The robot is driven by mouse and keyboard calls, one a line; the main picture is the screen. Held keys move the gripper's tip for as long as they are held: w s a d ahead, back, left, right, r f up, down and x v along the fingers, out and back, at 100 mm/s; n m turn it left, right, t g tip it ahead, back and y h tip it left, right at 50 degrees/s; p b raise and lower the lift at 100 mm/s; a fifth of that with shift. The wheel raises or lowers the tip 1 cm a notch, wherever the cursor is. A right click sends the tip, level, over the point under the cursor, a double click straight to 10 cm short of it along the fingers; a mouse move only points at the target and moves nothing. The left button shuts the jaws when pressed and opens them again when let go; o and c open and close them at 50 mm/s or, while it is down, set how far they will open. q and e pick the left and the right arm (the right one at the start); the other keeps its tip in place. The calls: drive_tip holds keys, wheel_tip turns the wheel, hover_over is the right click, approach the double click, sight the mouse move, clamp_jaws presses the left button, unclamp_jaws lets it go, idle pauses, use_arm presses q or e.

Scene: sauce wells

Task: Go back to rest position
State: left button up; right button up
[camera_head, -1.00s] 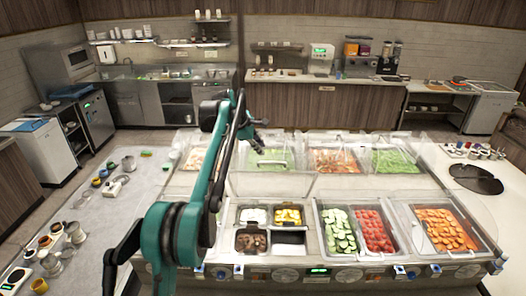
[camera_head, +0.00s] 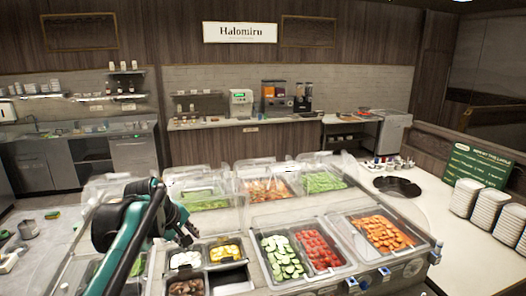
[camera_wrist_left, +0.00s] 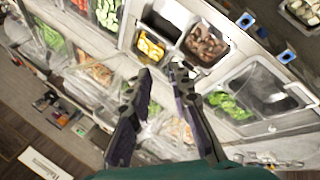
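My left arm comes in from the left in the head view. Its gripper (camera_head: 184,234) is above the counter near the small sauce wells. In the left wrist view the two dark fingers (camera_wrist_left: 162,74) stand apart with nothing between them. The wells hold a white food (camera_head: 186,259), a yellow food (camera_head: 224,252) and a brown food (camera_head: 187,287); one dark well (camera_head: 230,280) looks empty. The yellow food (camera_wrist_left: 150,46) and brown food (camera_wrist_left: 207,46) also show in the left wrist view. My right gripper is not in view.
Trays of cucumber (camera_head: 283,258), tomato (camera_head: 318,250) and carrot (camera_head: 380,233) lie right of the wells. Clear covers (camera_head: 285,210) stand behind them. Stacked white plates (camera_head: 488,212) and a green board (camera_head: 476,164) stand at the right. Floor shows behind the counter.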

use_arm(q)
drive_tip(key=s+d+f+m+b, duration=0.1)
drive_tip(key=s+f+m+b, duration=0.4)
drive_tip(key=s+f, duration=0.8)
drive_tip(key=s+d+f+m+t+y+b, duration=0.1)
drive_tip(key=s+f+m+b, duration=0.5)
drive_tip(key=f, duration=1.5)
drive_tip(key=s+d+b, duration=0.1)
drive_tip(key=s+b, duration=0.4)
drive_tip(key=s, duration=0.2)
drive_tip(key=shift+f+y, duration=0.3)
drive_tip(key=shift+f, duration=0.05)
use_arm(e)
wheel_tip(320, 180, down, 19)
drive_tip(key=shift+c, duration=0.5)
use_arm(q)
drive_tip(key=shift+a, duration=0.2)
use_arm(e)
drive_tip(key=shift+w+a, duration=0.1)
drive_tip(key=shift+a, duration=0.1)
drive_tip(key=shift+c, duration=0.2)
